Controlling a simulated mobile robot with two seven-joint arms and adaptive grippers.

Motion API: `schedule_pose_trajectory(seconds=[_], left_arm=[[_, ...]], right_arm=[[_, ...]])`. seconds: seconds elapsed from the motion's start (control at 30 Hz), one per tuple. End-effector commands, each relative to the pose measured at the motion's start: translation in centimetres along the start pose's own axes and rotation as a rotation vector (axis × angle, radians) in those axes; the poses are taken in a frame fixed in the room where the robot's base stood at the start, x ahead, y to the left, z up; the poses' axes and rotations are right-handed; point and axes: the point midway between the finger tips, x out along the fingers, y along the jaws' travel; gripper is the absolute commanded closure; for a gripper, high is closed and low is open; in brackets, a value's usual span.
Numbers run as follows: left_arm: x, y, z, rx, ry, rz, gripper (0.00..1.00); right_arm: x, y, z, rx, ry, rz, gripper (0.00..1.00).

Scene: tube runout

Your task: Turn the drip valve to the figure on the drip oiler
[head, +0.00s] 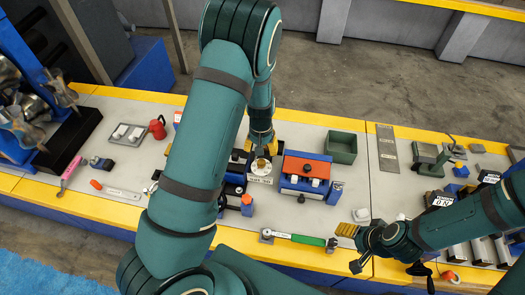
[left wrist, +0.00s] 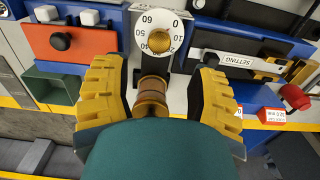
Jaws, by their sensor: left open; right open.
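The drip valve is a round white dial (left wrist: 160,28) with figures around its edge, including 0, 60, 50 and 40, and a knurled brass knob (left wrist: 159,41) in its middle. It also shows small in the head view (head: 261,165). A brass and amber cylinder (left wrist: 152,96) lies between the fingers of my left gripper (left wrist: 158,88), which is open, with clear gaps on both sides. The knob is just beyond the fingertips. A white plate marked SETTING (left wrist: 238,64) is beside the dial; its figure is not readable. My right gripper (head: 352,249) is open and empty near the front edge.
A red-topped blue unit (head: 306,167) stands right of the dial, with a green bin (head: 341,147) behind it. A green-handled tool (head: 303,239) lies in front. A red can (head: 157,128) and a pink-handled tool (head: 70,174) are at left.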

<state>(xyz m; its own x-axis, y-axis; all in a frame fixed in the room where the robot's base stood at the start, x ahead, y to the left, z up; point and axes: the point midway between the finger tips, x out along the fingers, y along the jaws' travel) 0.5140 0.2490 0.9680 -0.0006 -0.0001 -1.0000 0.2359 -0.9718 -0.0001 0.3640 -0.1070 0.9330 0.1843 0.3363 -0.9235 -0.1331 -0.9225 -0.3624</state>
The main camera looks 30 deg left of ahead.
Motion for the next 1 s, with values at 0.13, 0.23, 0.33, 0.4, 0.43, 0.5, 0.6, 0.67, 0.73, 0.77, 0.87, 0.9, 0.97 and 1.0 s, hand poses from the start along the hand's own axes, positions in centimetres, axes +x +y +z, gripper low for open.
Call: schedule_pose_trajectory(seconds=[0.13,0.23,0.33,0.4,0.43,0.5,0.6,0.67,0.73,0.77,0.87,0.9,0.97,1.0], left_arm=[[1.6,0.0,0.1,0.000,-0.002,0.000,0.42],[2.9,0.0,0.1,-0.002,0.000,0.000,0.42],[4.1,0.0,0.1,-0.001,-0.001,0.000,0.42],[4.9,0.0,0.1,0.000,0.000,0.000,0.42],[5.2,0.0,0.0,0.000,0.000,0.000,0.42],[5.9,0.0,0.0,-0.001,0.001,0.000,0.42],[7.0,0.0,0.0,-0.001,0.001,0.000,0.42],[7.7,0.0,0.0,0.000,0.000,0.000,0.42],[7.4,0.0,0.0,0.000,0.001,0.001,0.42],[7.3,0.0,0.0,0.000,0.001,0.001,0.42],[7.4,0.0,0.0,-0.001,0.001,0.001,0.42],[7.4,0.0,0.0,-0.001,0.001,0.001,0.42],[7.4,0.0,0.0,-0.001,0.001,0.001,0.42],[7.4,0.0,0.0,-0.001,0.001,0.001,0.42]], right_arm=[[0.1,0.0,0.0,0.000,0.000,0.000,0.36],[0.8,0.3,0.1,0.001,0.001,0.000,0.36],[1.6,0.6,0.2,0.002,0.001,0.001,0.36],[2.0,0.8,0.3,0.003,0.002,0.001,0.36],[2.3,0.9,0.3,0.003,0.002,0.001,0.36],[2.8,1.1,0.4,0.004,0.002,0.002,0.36],[3.6,1.4,0.5,0.004,0.003,0.003,0.36],[4.1,1.5,0.6,0.004,0.003,0.004,0.36],[3.9,1.4,0.5,0.004,0.003,0.005,0.36],[3.9,1.4,0.5,0.004,0.004,0.004,0.36],[3.9,1.5,0.5,0.004,0.004,0.004,0.36],[4.0,1.5,0.5,0.004,0.004,0.004,0.36],[4.0,1.5,0.5,0.004,0.004,0.004,0.36],[4.0,1.5,0.5,0.004,0.004,0.004,0.36]])
